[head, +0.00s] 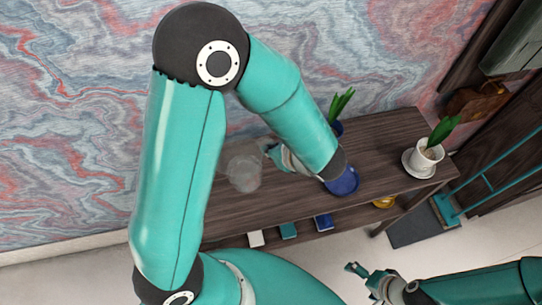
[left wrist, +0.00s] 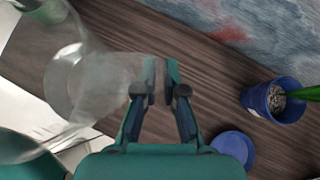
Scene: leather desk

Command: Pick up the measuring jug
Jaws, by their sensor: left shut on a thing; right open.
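The measuring jug (head: 243,172) is clear and see-through, at the left part of the dark wooden desk in the head view. It also shows on the left of the left wrist view (left wrist: 95,90). My left gripper (head: 272,150) is at the jug's right side, and its fingers (left wrist: 161,85) are close together on the jug's near edge. Whether the jug's base touches the desk is unclear. My right gripper (head: 362,279) is open and empty, low in front of the desk and away from the jug.
A blue pot with a green plant (left wrist: 272,100) and a blue saucer (head: 343,182) are to the right of my left gripper. A white potted plant (head: 425,155) stands near the desk's right end. Small boxes (head: 288,231) sit on the lower shelf. A patterned wall (head: 70,120) rises behind.

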